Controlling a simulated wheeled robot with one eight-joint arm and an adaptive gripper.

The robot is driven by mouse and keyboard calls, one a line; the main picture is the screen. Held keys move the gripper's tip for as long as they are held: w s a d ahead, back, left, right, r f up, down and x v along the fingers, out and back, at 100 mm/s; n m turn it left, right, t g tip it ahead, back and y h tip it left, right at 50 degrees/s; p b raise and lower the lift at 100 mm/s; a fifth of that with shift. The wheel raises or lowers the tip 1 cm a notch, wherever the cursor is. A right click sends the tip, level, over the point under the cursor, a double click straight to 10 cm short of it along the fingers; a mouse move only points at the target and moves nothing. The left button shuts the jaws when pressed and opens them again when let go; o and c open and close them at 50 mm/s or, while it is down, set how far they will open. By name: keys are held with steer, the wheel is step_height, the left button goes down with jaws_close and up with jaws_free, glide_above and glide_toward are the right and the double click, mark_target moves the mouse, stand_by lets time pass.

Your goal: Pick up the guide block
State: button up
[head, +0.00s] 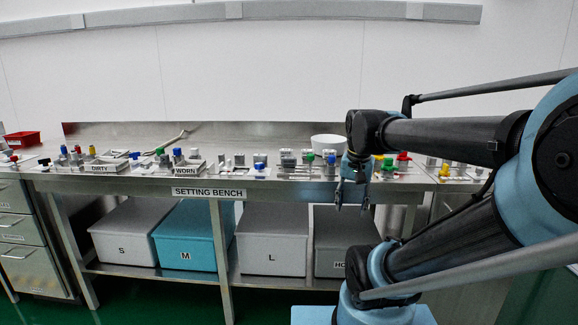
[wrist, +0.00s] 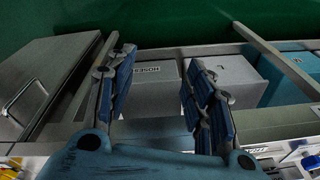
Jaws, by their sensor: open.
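Several small grey, blue, green, yellow and red parts stand in a row along the steel setting bench (head: 150,187). I cannot tell which of them is the guide block. My gripper (head: 352,203) hangs in front of the bench's front edge, right of centre, with its fingers pointing down. In the wrist view my gripper (wrist: 162,85) is open, its two blue-padded fingers wide apart with nothing between them. The wrist view looks past them to the lower shelf and the green floor. A few bench parts show at its bottom corners.
A white bowl (head: 328,144) stands at the back of the bench, and a red tray (head: 22,139) at the far left. Trays labelled DIRTY (head: 103,169) and WORN (head: 185,171) hold parts. Bins, including a teal one (head: 185,240), fill the lower shelf.

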steer(key=w+a+r+m+g, duration=0.1)
steer(key=w+a+r+m, duration=0.6)
steer(key=w+a+r, duration=0.4)
steer(key=w+a+r+m+g, duration=0.1)
steer(key=w+a+r+m, duration=0.7)
steer(key=w+r, duration=0.4)
glide_above(290, 158)
steer(key=shift+n, duration=0.3)
steer(key=f, duration=1.2)
steer(key=shift+a+f, duration=0.2)
steer(key=shift+a, duration=0.15)
steer(key=f, duration=0.4)
steer(key=shift+w+d, duration=0.25)
steer(key=shift+w, duration=0.15)
steer(key=shift+f, duration=0.7)
steer(key=shift+c, duration=0.3)
jaws_close()
